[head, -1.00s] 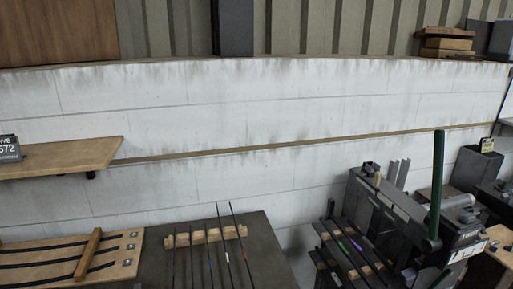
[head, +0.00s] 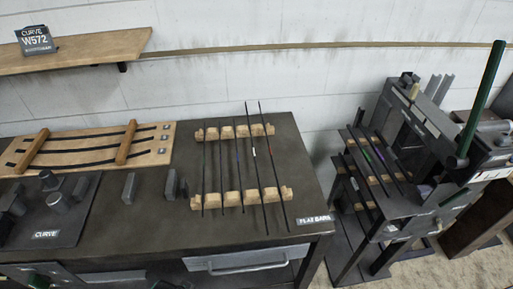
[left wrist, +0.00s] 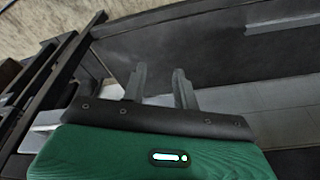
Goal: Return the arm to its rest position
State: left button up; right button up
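My left gripper (left wrist: 160,88) shows in the left wrist view, with its two grey fingers apart and nothing between them. Behind the fingers are a dark flat surface (left wrist: 215,55) and, at the left, dark frame bars (left wrist: 50,75). I cannot tell how far the fingers are from them. In the head view neither gripper can be made out. My right gripper shows in no view.
The dark workbench (head: 140,225) carries flat bars (head: 238,165) on notched wooden racks and a curve fixture (head: 40,215). A wooden shelf (head: 90,50) is above left. A machine with a green lever (head: 482,100) stands right, with floor between it and the bench.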

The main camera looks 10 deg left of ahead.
pick_arm(q)
jog(key=s+f+g, duration=0.1)
jog(key=s+f, duration=0.2)
jog(key=f, duration=0.9)
jog(key=s+f, duration=0.4)
jog(key=f, duration=0.8)
jog(key=s+a+f+g, duration=0.1)
jog(key=s+a+f, duration=0.2)
jog(key=s+f, duration=0.9)
jog(key=s, duration=0.3)
jog(key=shift+a+f, duration=0.25)
jog(key=shift+a, duration=0.15)
